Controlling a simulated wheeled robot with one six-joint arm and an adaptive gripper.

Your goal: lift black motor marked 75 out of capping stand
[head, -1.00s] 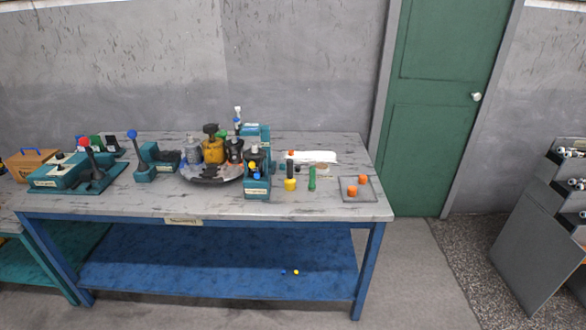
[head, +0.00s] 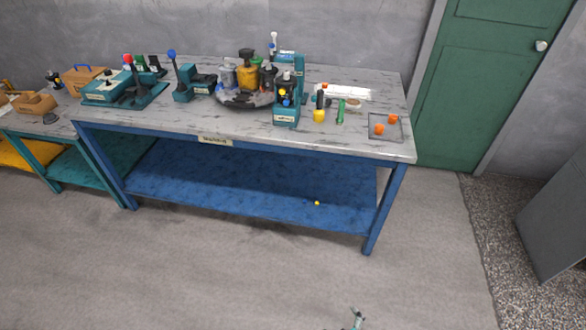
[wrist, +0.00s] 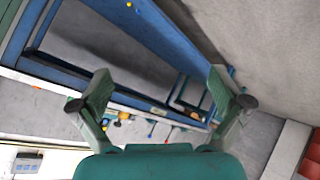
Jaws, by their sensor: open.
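A teal stand (head: 286,115) with a tall back column stands at the front of the bench, right of centre; it looks like the capping stand. A dark part with a pale top (head: 286,80) sits upright in it, with small blue and yellow pieces in front. No 75 can be read at this size, so I cannot tell whether it is the black motor. My gripper (head: 357,319) just shows at the bottom edge of the head view, far from the stand. In the wrist view my gripper (wrist: 160,86) has its fingers spread wide with nothing between them.
The bench (head: 240,120) has a blue lower shelf (head: 240,185). A round dark tray (head: 250,104) with several motors is left of the stand. Yellow and green bottles (head: 341,112) and a tray with orange parts (head: 374,134) are right. The floor in front is clear.

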